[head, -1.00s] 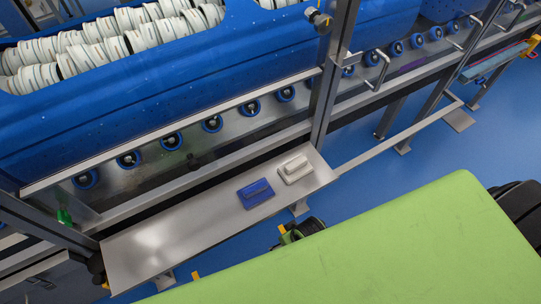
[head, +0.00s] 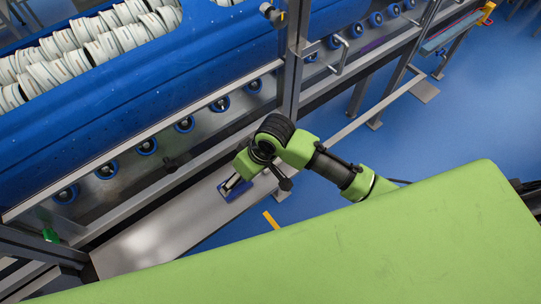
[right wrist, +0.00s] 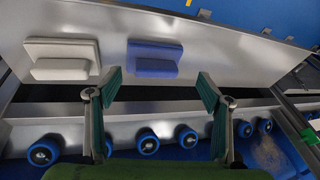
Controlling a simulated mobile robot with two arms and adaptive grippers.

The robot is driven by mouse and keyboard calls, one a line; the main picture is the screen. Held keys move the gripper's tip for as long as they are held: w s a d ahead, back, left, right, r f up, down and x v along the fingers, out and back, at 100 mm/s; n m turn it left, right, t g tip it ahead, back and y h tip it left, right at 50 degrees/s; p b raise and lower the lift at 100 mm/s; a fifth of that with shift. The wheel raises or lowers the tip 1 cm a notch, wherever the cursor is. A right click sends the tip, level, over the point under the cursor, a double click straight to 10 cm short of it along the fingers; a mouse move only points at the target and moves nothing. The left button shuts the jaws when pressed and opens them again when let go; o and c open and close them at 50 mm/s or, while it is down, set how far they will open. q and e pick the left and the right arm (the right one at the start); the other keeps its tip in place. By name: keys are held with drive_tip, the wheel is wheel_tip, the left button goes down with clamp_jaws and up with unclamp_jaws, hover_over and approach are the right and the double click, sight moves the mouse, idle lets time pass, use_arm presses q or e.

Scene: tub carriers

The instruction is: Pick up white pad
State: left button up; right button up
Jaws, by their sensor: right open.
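The white pad (right wrist: 62,60) lies on the metal shelf at the upper left of the right wrist view, a block with a raised bar along it. In the head view it is hidden behind my right arm. A blue pad (right wrist: 153,58) of like shape lies beside it, and part of it shows in the head view (head: 228,193). My right gripper (right wrist: 157,82) is open and empty, its two fingers apart in front of the shelf. In the wrist picture the blue pad appears between and beyond the fingertips, with the white pad left of them. My left gripper is not in view.
The narrow metal shelf (head: 150,240) runs below a row of blue rollers (right wrist: 147,142). A metal post (head: 293,65) rises behind my right arm. A blue tub (head: 120,80) with white discs stands above. The shelf's left part is bare.

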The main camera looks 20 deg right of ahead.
drive_tip(key=w+d+r+m+g+h, duration=0.15)
drive_tip(key=w+d+r+h, duration=0.25)
drive_tip(key=w+d+r, duration=0.55)
drive_tip(key=f, duration=0.3)
drive_tip(key=s+d+f+p, duration=0.1)
drive_tip(key=f, duration=0.5)
drive_tip(key=shift+s+d, duration=0.25)
drive_tip(key=shift+d, duration=0.05)
drive_tip(key=shift+w+f+p, duration=0.15)
drive_tip(key=shift+f+p, duration=0.65)
drive_tip(key=shift+f, duration=1.95)
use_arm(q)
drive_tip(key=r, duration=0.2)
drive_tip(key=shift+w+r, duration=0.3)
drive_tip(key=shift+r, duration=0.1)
use_arm(e)
drive_tip(key=c, duration=1.2)
